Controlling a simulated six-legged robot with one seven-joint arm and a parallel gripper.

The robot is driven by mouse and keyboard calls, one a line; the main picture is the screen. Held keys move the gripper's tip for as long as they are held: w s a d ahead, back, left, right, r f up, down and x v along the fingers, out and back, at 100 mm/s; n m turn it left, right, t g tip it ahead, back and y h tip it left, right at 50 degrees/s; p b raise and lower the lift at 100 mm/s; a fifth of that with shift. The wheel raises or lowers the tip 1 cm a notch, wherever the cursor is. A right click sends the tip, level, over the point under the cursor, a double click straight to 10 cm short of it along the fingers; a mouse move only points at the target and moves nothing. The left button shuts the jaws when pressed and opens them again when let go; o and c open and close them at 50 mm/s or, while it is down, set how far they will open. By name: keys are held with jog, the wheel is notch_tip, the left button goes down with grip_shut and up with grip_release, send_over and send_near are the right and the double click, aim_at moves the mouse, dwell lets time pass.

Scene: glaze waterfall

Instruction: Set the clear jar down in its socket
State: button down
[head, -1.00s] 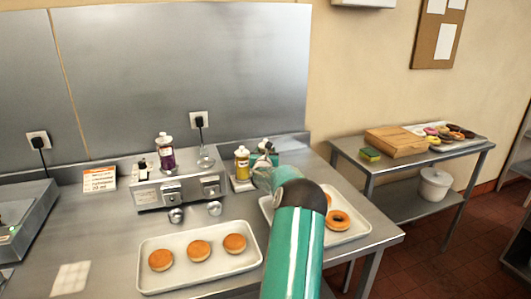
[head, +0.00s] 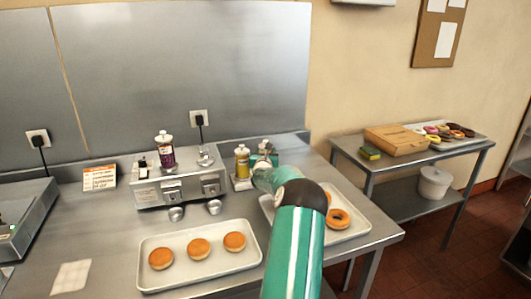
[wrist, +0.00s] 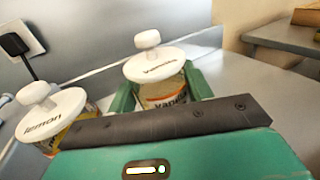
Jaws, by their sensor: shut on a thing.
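My gripper (wrist: 160,92) is shut on a see-through jar (wrist: 168,93) with a white knobbed lid marked vanilla, its green fingers on either side. Its lid also shows at the end of my arm in the head view (head: 264,146). The jar looks near upright; its base is hidden, so I cannot tell whether it touches anything. A yellow jar (head: 242,161) marked lemon stands just left of it in a small holder (head: 241,184). A steel dispenser (head: 150,190) carries a purple jar (head: 165,151) on top and a pale round fitting (head: 205,159) at its right end.
A tray (head: 150,285) of plain doughnuts lies in front, and another tray (head: 345,234) with ring doughnuts lies right, partly behind my arm. A sign card (head: 100,179) stands left of the dispenser. A side table (head: 405,172) stands at the right. The counter's front left holds a cloth (head: 71,277).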

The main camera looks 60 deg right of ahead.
jog(key=shift+f, duration=0.1)
jog(key=c, duration=0.5)
grip_release()
jog(key=shift+f, duration=0.15)
jog(key=v, duration=1.4)
jog(key=shift+d, duration=0.1)
